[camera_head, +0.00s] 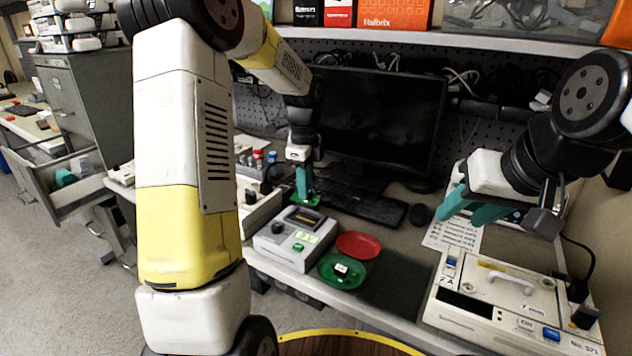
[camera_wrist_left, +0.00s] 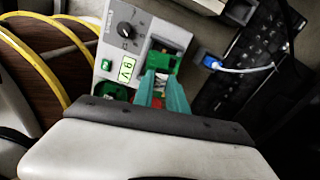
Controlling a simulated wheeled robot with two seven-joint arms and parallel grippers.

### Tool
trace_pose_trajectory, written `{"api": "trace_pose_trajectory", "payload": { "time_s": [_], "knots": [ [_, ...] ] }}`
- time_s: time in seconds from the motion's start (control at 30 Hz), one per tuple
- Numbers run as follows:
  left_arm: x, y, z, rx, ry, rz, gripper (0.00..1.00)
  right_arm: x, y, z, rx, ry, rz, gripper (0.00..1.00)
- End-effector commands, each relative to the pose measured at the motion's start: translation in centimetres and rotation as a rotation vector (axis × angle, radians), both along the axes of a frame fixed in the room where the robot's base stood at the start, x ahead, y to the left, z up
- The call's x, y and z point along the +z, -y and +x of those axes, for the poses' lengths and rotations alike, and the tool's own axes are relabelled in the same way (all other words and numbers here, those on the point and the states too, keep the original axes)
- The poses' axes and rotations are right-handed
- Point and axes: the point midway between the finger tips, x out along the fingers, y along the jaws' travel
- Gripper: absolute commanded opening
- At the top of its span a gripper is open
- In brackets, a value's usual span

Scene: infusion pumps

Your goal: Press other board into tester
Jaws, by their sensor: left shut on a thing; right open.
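My left gripper (camera_head: 305,185) is shut on a small green board (camera_head: 306,200), which shows at its teal fingertips. In the left wrist view the gripper (camera_wrist_left: 164,88) holds the board (camera_wrist_left: 160,62) in front of the tester's slot area; I cannot tell if they touch. The grey tester (camera_head: 285,255) has a dark slot on top, a knob, a green button and a label; it also shows in the left wrist view (camera_wrist_left: 117,52). A green dish (camera_head: 330,280) holds another small board (camera_head: 341,268). My right gripper (camera_head: 475,205) is open and empty above the paper sheet.
A red dish (camera_head: 358,245) lies beside the green dish. A keyboard (camera_head: 365,205) and monitor (camera_head: 370,125) stand behind the tester. A white instrument with a handle (camera_head: 500,300) is at the right. The dark mat (camera_head: 400,280) is clear.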

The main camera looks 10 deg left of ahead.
Motion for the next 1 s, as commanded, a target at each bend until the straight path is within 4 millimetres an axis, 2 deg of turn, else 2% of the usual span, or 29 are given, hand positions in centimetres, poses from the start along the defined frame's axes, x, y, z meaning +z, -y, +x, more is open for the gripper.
{"api": "trace_pose_trajectory", "payload": {
  "time_s": [0.1,0.23,0.7,1.0],
  "knots": [
    [-0.1,-0.1,-0.1,-0.104,0.000,0.000,0.00,0.0,0.0,0.0,0.000,0.000,0.000,0.43],
    [-0.3,-0.1,-0.2,-0.157,0.000,0.000,0.00,0.0,0.0,0.0,0.000,0.000,0.000,0.43],
    [-5.0,-0.1,-0.2,-0.164,-0.002,0.000,0.00,0.0,0.0,0.0,0.000,0.000,0.000,0.43],
    [-5.5,-0.1,-0.2,-0.162,0.000,0.000,0.00,0.0,0.0,0.0,0.000,0.000,0.000,0.43]
  ]
}}
